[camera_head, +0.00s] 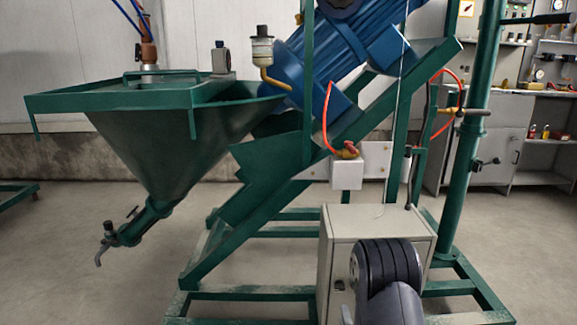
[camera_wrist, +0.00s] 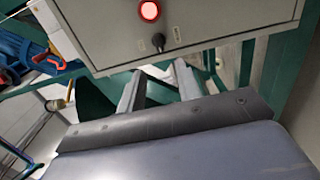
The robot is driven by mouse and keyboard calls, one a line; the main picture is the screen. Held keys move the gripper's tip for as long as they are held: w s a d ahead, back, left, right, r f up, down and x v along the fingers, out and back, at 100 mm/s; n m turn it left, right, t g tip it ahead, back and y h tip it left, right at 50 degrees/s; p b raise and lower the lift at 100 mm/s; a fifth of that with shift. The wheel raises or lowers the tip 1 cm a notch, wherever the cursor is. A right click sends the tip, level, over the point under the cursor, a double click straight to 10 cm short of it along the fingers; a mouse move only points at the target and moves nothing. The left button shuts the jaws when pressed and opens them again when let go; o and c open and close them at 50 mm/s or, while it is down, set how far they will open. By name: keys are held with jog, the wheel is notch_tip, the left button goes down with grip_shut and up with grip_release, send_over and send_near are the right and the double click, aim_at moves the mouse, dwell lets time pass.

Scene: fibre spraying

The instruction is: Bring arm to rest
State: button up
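My arm (camera_head: 388,280) shows as a dark grey rounded link at the bottom of the head view, in front of the beige control box (camera_head: 350,225). My gripper cannot be made out in the head view. In the wrist view, my gripper (camera_wrist: 159,70) shows two grey fingers standing apart, with nothing seen between them. The fingers point toward the lower edge of the control box (camera_wrist: 220,25), which has a red lit button (camera_wrist: 149,11) and a black knob (camera_wrist: 158,41). I cannot tell whether the fingers touch the box.
The green machine frame (camera_head: 240,235) surrounds the box. A green hopper (camera_head: 165,140) hangs at the left and a blue motor (camera_head: 335,55) sits above. A green post (camera_head: 470,140) stands at the right. Cabinets (camera_head: 495,150) stand behind. Open floor (camera_head: 75,250) lies at the left.

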aim_at(341, 288)
jog(key=shift+m, duration=0.4)
jog(key=w+b, duration=0.2)
jog(key=w, duration=0.8)
jog(key=shift+b, duration=0.35)
jog(key=shift+r+m, duration=0.1)
jog(key=shift+m, duration=1.1)
jog(key=m, duration=0.5)
jog(key=shift+d+r, duration=0.1)
jog(key=m, duration=0.9)
jog(key=shift+d+m, duration=0.15)
jog(key=shift+m, duration=0.15)
jog(key=shift+s+r, duration=0.1)
jog(key=shift+s, duration=0.05)
jog(key=shift+s+p, duration=0.35)
jog(key=shift+s, duration=0.7)
